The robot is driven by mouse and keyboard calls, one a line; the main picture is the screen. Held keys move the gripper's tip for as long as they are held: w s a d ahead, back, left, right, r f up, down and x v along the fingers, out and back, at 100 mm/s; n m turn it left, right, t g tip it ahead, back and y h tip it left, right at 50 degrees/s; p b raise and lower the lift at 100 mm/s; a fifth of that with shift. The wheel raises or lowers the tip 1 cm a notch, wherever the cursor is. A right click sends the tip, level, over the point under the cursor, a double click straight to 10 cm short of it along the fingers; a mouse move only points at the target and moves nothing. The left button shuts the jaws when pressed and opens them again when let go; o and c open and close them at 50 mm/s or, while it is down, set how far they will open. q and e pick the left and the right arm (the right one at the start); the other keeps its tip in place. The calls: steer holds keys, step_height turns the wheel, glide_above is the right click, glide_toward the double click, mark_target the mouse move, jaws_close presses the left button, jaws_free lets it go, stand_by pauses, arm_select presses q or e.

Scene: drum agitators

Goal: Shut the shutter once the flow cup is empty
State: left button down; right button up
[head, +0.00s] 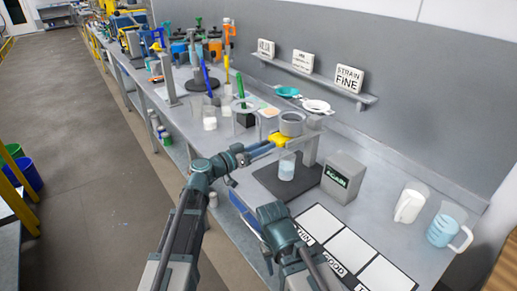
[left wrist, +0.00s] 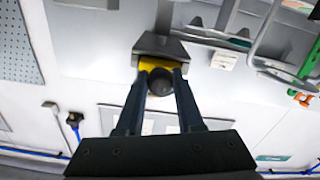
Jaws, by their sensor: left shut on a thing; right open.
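The grey flow cup (head: 291,124) sits in a stand above the bench; its contents cannot be made out. The yellow shutter (head: 278,138) is at its base. My left gripper (head: 270,144) is at the shutter and shut on it. In the left wrist view my left gripper (left wrist: 160,92) has its fingers around the shutter's dark round knob (left wrist: 160,82), with the yellow part (left wrist: 158,63) just behind it. A clear beaker (head: 286,169) with pale blue liquid stands below the cup. My right gripper (head: 245,212) is open and empty, low at the bench's front edge.
A grey AGAIN box (head: 343,177) stands right of the stand. Labelled white cards (head: 347,249) lie in front. A white-filled jug (head: 410,204) and a blue-filled jug (head: 447,228) stand at the right. Other beakers and tools crowd the bench farther back.

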arm_select(q)
steer(key=shift+w, duration=0.1)
steer(key=c, duration=0.5)
jaws_free()
steer(key=shift+d, duration=0.2)
steer(key=shift+c, duration=0.2)
steer(key=shift+a, duration=0.1)
steer(key=v, duration=1.3)
steer(key=shift+s+a, duration=0.25)
steer(key=shift+a, duration=0.05)
steer(key=shift+d, duration=0.1)
